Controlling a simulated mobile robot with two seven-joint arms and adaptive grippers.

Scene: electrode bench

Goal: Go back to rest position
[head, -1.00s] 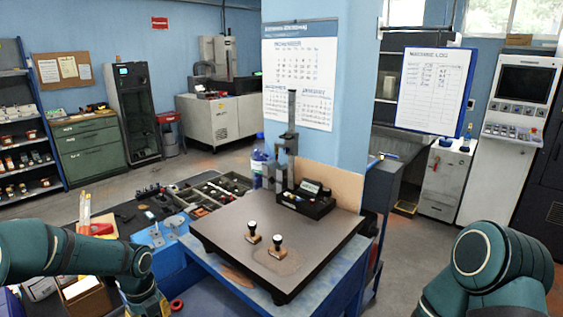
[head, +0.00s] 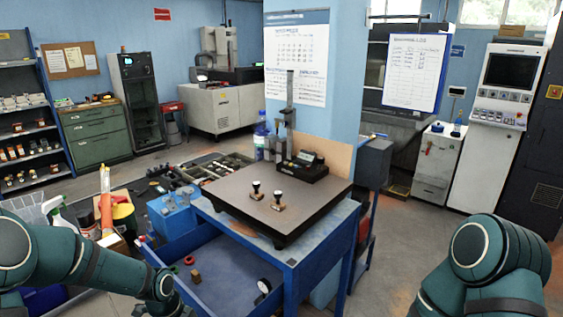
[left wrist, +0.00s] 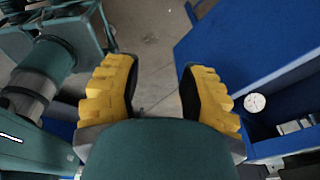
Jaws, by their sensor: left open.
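My left gripper (left wrist: 158,85) is open in the left wrist view. Its two yellow padded fingers are apart, with only grey floor visible between them. In the head view my left arm comes in at the lower left, and its fingers are cut off below the edge. My right arm shows at the lower right, but its gripper is out of view. Two small black-knobbed pieces with brown bases (head: 256,190) (head: 278,201) stand on the dark plate (head: 235,205) of the blue bench, apart from both arms.
A blue drawer (head: 225,275) stands open under the bench, holding a red ring (head: 189,260), a small brown block (head: 196,276) and a round dial (head: 264,286). A height gauge (head: 290,115) stands on the plate. Grey floor is clear right of the bench.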

